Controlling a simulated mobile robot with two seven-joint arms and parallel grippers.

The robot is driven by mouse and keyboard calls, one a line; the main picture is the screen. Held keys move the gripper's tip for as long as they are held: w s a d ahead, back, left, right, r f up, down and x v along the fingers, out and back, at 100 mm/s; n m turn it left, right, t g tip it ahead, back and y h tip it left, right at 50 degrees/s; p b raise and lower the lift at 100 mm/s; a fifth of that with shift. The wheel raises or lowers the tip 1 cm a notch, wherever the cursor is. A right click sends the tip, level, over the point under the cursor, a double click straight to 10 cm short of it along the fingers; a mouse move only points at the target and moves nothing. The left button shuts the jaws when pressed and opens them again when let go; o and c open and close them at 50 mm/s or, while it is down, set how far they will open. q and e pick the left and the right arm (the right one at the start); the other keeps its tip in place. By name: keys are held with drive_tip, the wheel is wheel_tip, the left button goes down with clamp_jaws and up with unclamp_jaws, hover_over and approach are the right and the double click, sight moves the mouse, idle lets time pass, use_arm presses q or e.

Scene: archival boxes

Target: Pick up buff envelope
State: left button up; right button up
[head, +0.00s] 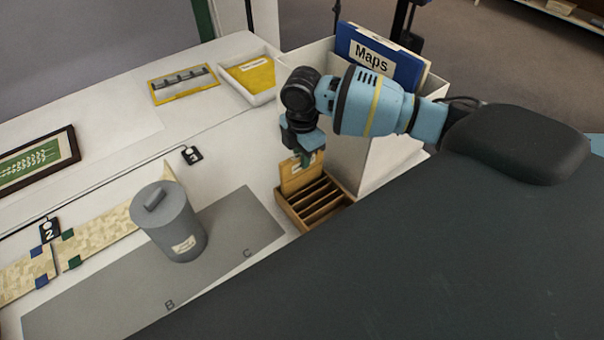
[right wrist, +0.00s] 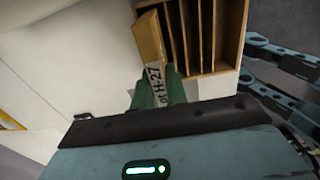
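The buff envelope (head: 293,181) stands upright in the end slot of a small wooden rack (head: 330,213). Its label, reading H-27, shows in the right wrist view, where the envelope (right wrist: 150,42) reaches down between the green fingertips. My right gripper (head: 304,158) is over the envelope's top edge, pointing down, and looks shut on it; its fingers hide part of the envelope and label. The right gripper also shows in the right wrist view (right wrist: 158,92). My left gripper is not in view.
The rack's other slots look empty. A white bin (head: 385,150) with a blue Maps folder (head: 362,52) stands close behind. A grey lidded canister (head: 172,225) stands on the grey mat (head: 235,215) to the left. A white tray (head: 262,98) holds a yellow item.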

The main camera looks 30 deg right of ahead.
clamp_jaws()
drive_tip(key=shift+r, duration=0.15)
wheel_tip(320, 180, up, 10)
drive_tip(key=shift+f, duration=0.1)
drive_tip(key=shift+s+a+m, duration=0.4)
drive_tip(key=shift+a+m, duration=0.05)
drive_tip(key=shift+m, duration=0.25)
drive_tip(key=s+a+m, duration=0.7)
drive_tip(key=s+m, duration=0.2)
drive_tip(key=m, duration=0.8)
drive_tip(key=shift+s+a+f, duration=0.25)
drive_tip(key=shift+s+a, duration=0.05)
drive_tip(key=shift+s, duration=0.1)
